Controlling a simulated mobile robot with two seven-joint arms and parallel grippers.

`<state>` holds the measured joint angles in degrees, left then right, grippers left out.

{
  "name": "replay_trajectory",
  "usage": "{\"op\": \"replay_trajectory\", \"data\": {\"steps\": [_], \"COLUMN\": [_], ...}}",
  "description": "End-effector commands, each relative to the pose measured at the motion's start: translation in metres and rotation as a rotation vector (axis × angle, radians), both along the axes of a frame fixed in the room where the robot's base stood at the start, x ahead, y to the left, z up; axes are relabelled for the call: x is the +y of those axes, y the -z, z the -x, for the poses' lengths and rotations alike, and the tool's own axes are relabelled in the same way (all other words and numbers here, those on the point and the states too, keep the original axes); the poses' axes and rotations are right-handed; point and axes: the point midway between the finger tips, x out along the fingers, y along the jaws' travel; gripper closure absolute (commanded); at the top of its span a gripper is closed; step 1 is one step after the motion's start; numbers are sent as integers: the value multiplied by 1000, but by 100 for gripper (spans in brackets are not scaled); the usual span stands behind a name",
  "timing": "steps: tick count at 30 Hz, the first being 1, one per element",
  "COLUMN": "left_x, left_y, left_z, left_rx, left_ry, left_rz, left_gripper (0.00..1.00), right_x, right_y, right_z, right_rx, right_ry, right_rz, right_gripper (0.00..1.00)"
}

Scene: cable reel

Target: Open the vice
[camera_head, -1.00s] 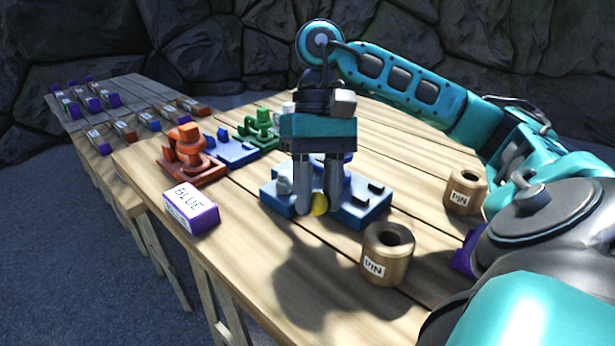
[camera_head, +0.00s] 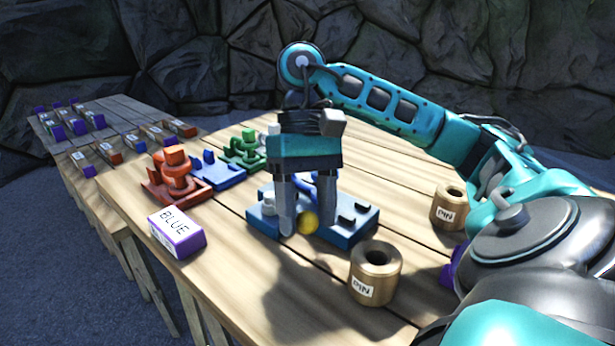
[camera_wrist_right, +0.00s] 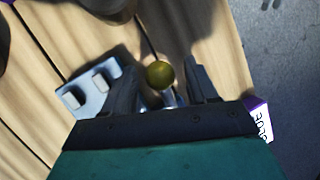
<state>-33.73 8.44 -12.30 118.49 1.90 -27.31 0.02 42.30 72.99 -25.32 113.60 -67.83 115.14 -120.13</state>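The vice appears to be the blue base (camera_head: 352,226) with raised blocks on the table, with a yellow ball knob (camera_head: 307,223) at its near side. My right gripper (camera_head: 306,228) points down over it, its two fingers on either side of the knob. In the right wrist view the knob (camera_wrist_right: 160,75) sits between the fingertips (camera_wrist_right: 162,78), with a gap visible on each side, so the gripper looks open. The gripper hides the middle of the vice. My left gripper is not in view.
Two wooden PIN holders (camera_head: 375,272) (camera_head: 449,206) stand to the right. A purple box labelled BLUE (camera_head: 177,233) lies to the left. Red (camera_head: 175,178), blue (camera_head: 216,171) and green (camera_head: 243,150) fixtures stand behind it. A side table (camera_head: 105,130) holds several labelled boxes.

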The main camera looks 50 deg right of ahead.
Motion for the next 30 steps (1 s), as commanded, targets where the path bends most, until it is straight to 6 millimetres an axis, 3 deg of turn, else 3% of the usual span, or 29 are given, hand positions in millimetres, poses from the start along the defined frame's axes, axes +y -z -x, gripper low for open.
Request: {"op": "replay_trajectory", "data": {"steps": [11, 26, 30], "left_x": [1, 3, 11], "left_y": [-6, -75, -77], "left_z": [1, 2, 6], "left_rx": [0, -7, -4], "left_ry": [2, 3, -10], "left_rz": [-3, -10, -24], "left_gripper": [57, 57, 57], "right_x": [-2, -25, -31], "right_y": [-7, -86, -103], "right_z": [-2, -26, -32], "right_rx": [1, -1, 0], "right_ry": [0, 1, 2], "right_rz": [1, 1, 1], "right_gripper": [40, 40, 40]}}
